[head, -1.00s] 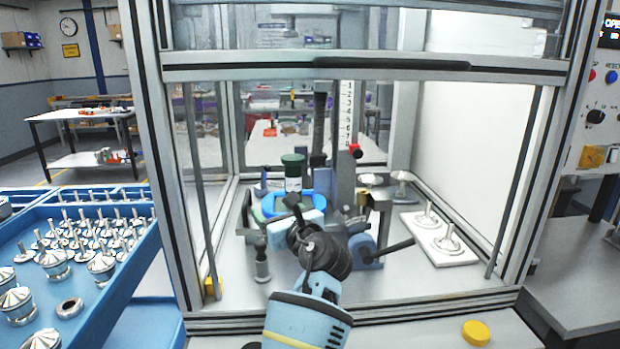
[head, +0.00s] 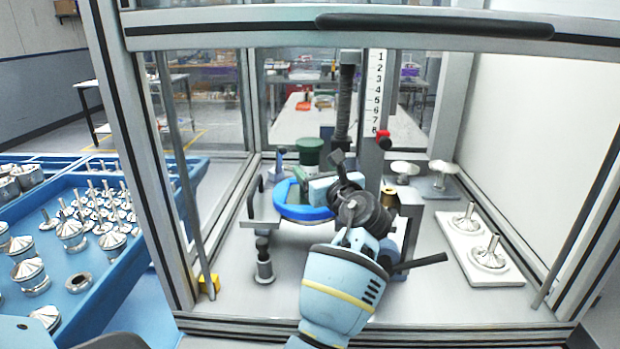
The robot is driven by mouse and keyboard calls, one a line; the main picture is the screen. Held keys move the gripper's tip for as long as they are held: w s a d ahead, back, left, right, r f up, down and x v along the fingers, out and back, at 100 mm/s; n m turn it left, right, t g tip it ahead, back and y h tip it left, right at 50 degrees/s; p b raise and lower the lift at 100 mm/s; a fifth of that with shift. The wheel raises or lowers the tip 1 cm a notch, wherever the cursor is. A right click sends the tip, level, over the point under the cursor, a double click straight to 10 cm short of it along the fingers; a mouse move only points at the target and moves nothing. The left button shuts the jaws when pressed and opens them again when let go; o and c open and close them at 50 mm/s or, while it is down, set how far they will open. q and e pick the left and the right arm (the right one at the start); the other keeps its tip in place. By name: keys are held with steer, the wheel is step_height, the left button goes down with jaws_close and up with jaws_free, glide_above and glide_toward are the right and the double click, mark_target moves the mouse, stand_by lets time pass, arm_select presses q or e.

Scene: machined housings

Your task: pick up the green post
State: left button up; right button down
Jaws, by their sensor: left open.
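The green post (head: 311,152) stands upright inside the framed enclosure, behind a blue ring. Its dark green, wider top shows; its lower part is mostly hidden behind my gripper and the ring. My left gripper (head: 322,174) reaches in through the enclosure's open front. It is open, just in front of and slightly right of the post in the head view. Its dark wrist and light blue forearm cover part of the fixture. I see nothing held, and I cannot tell whether a finger touches the post. My right gripper is not in view.
The blue ring (head: 288,210) sits close around the gripper. A press column with a numbered scale (head: 376,92) stands right of the post. A white plate (head: 462,240) holds metal parts at right. A blue tray (head: 128,262) of metal parts lies outside left. Frame uprights flank the opening.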

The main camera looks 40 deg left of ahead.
arm_select(q)
steer(key=shift+w+a, duration=0.3)
steer(key=shift+a, duration=0.05)
steer(key=shift+s+x, duration=0.2)
steer(key=shift+x, duration=2.35)
steer(key=shift+c, duration=0.2)
jaws_close()
steer(key=shift+r, duration=0.2)
